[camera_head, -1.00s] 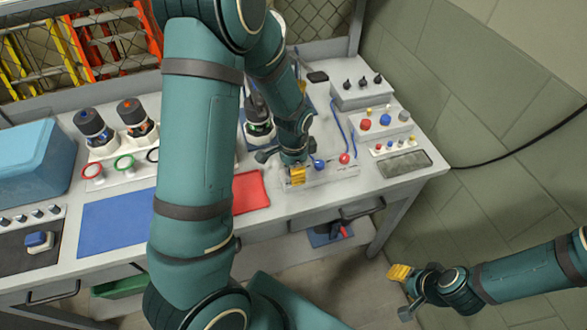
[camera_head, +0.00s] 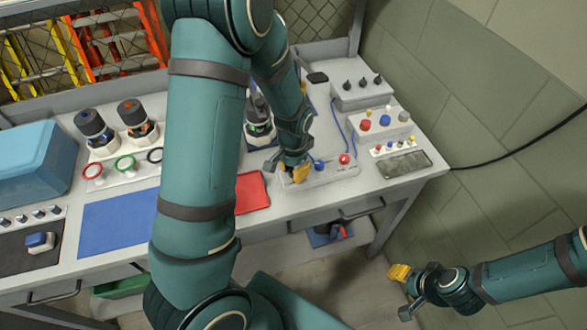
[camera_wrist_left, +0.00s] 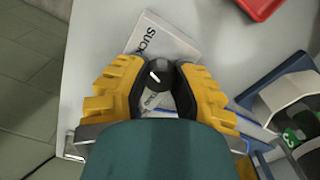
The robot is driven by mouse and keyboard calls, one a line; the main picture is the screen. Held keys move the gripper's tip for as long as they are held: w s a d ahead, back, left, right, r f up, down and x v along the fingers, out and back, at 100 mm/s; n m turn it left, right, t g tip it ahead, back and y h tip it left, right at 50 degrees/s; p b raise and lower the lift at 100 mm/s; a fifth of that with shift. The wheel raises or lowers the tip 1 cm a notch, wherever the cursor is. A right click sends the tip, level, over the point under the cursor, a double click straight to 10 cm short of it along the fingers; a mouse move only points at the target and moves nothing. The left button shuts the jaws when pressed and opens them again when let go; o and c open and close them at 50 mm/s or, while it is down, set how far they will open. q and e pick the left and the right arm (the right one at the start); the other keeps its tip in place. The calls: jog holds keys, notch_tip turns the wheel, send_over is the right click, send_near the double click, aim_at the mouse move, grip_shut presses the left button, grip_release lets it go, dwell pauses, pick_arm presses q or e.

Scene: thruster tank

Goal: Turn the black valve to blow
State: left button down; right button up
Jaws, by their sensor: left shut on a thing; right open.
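The black valve (camera_wrist_left: 158,74) is a round knob with a short white mark, seen in the left wrist view. It sits on a pale panel (camera_wrist_left: 172,42) with the word SUCK printed above it. Other lettering below the knob is partly hidden by my gripper. My left gripper (camera_head: 299,173) is down at the panel's left end in the head view, its yellow fingers shut on the knob from both sides. The gripper hides the valve in the head view. My right gripper (camera_head: 398,273) is open and empty, out over the floor at the lower right.
Beside the valve on the panel are a blue knob (camera_head: 319,164) and a red knob (camera_head: 344,159). A red tray (camera_head: 250,193) lies to the left. Boxes with knobs (camera_head: 386,124) stand behind right. A grey plate (camera_head: 404,164) lies at the right.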

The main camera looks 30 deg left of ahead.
pick_arm(q)
jog(key=n, duration=0.3)
jog(key=shift+n+p, duration=0.3)
jog(key=shift+n, duration=0.1)
jog(key=n, duration=0.2)
jog(key=shift+n+p, duration=0.4)
jog(key=n+p, duration=0.1)
jog(key=n, duration=0.3)
jog(key=shift+n+p, duration=0.7)
jog(key=shift+n, duration=0.6)
jog(key=c, duration=0.7)
grip_release()
